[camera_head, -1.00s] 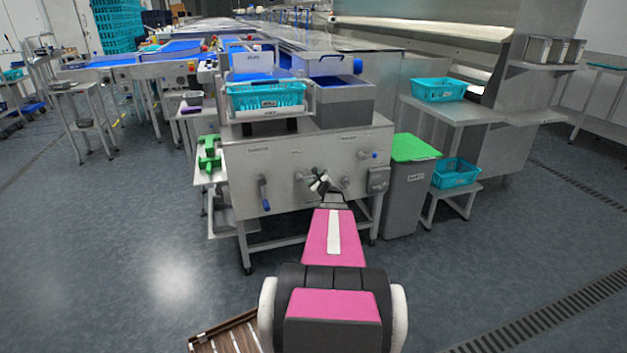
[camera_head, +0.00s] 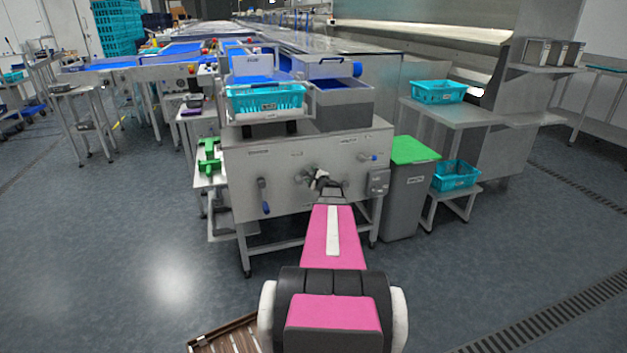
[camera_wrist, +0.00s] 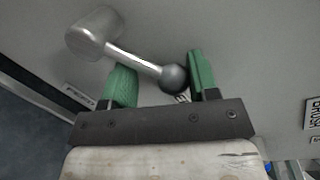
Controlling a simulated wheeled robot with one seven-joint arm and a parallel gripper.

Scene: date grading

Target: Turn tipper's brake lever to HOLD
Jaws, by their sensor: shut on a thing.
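In the wrist view a metal lever runs from a round grey hub (camera_wrist: 92,36) at upper left, along a thin shiny rod (camera_wrist: 135,60), to a dark ball knob (camera_wrist: 173,79). My gripper (camera_wrist: 165,80) is shut on the lever at its ball end. The knob lies against the right green finger, and the rod passes by the left one. In the head view my gripper (camera_head: 321,182) is at the middle of the machine's front panel (camera_head: 290,200) and hides most of the lever. The wording beneath the knob is mostly covered, so I cannot read the lever's setting.
A grey box (camera_head: 379,181) juts out there. A green-lidded bin (camera_head: 405,190) stands close by on the right. Floor to the left is open.

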